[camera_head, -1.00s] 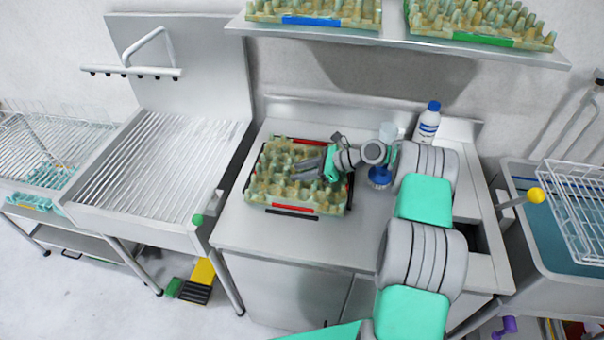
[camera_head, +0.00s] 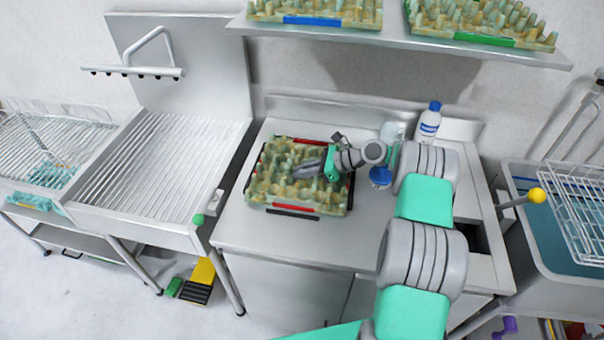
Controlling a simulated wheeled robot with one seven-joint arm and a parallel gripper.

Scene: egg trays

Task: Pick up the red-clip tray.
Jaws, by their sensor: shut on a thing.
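The red-clip tray (camera_head: 264,202) is a yellow-green egg tray with red clips on its front and back edges. It sits on the steel counter, or very close above it; I cannot tell which. My gripper (camera_head: 312,168) reaches in from the right over the tray, with its fingers down at the tray's right-middle part. It is shut on the tray, though the fingertips' exact contact is hard to see. Black bars show along the tray's edges.
A blue-clip tray (camera_head: 312,21) and a green-clip tray (camera_head: 483,41) stand on the shelf above. A white bottle (camera_head: 428,122) and a blue-based container (camera_head: 380,176) stand right of the tray. A ribbed drainboard (camera_head: 160,160) is left, a sink (camera_head: 545,235) right.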

